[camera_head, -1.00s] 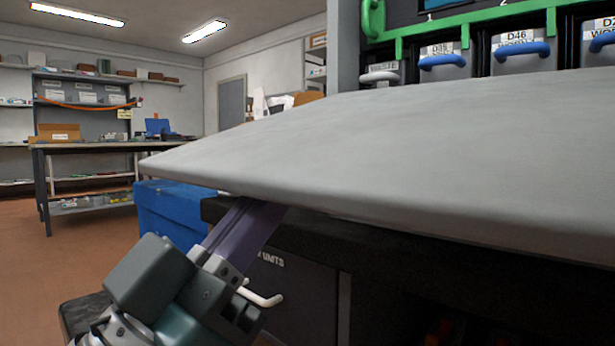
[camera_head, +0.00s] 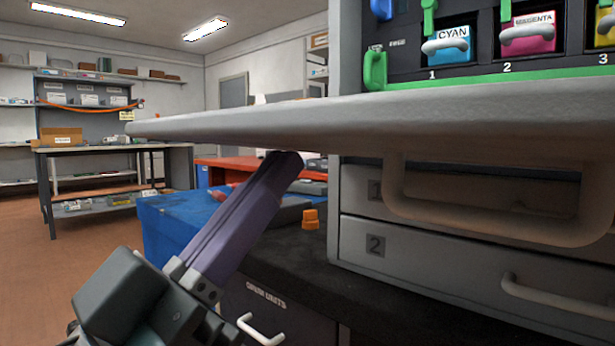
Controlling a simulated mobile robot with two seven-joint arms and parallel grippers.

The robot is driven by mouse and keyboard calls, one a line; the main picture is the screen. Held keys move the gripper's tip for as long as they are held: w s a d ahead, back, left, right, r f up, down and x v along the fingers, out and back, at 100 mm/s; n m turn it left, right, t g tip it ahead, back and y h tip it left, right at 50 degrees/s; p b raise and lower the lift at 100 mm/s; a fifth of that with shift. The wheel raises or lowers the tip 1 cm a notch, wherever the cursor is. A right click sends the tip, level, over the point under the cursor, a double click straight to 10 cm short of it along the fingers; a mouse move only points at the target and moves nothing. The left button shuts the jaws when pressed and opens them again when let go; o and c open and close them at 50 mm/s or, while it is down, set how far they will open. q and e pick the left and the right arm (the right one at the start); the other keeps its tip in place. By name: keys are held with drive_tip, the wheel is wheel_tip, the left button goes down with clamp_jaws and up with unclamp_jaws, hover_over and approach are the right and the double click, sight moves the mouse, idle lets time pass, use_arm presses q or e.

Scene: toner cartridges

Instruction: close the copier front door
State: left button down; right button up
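The copier front door (camera_head: 400,122) is a light grey panel, seen almost edge-on and roughly level in front of the open copier. Its large pale handle (camera_head: 480,225) hangs from the underside at the right. My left gripper (camera_head: 285,158) reaches up from the lower left with its purple fingers together and no gap visible. Its tips are at the door's underside near the left end; exact contact is hard to tell. Inside the copier, the cyan cartridge (camera_head: 449,48) and the magenta cartridge (camera_head: 527,38) show above the door. My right gripper is not in view.
Grey drawers (camera_head: 420,262) stand below the door on a black cabinet (camera_head: 310,262). A small orange piece (camera_head: 310,219) lies on the cabinet top. A blue box (camera_head: 170,225) stands behind to the left. Open floor (camera_head: 70,270) lies at the left.

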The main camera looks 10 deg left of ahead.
use_arm(q)
drive_tip(key=r+p, duration=0.6)
drive_tip(key=shift+w+d+r, duration=0.15)
drive_tip(key=shift+w+d, duration=0.1)
drive_tip(key=shift+w, duration=0.1)
drive_tip(key=shift+w+d+r+p, duration=0.1)
drive_tip(key=shift+r+p, duration=0.15)
drive_tip(key=shift+p, duration=0.1)
drive_tip(key=shift+f, duration=0.25)
drive_tip(key=r+p, duration=0.1)
drive_tip(key=r, duration=0.1)
drive_tip(key=w+d+r+p, duration=0.1)
drive_tip(key=r+p, duration=0.1)
drive_tip(key=w+r+p, duration=0.1)
drive_tip(key=r, duration=0.1)
drive_tip(key=shift+w+d, duration=0.1)
drive_tip(key=shift+d, duration=0.15)
drive_tip(key=shift+w, duration=0.1)
drive_tip(key=shift+f, duration=0.1)
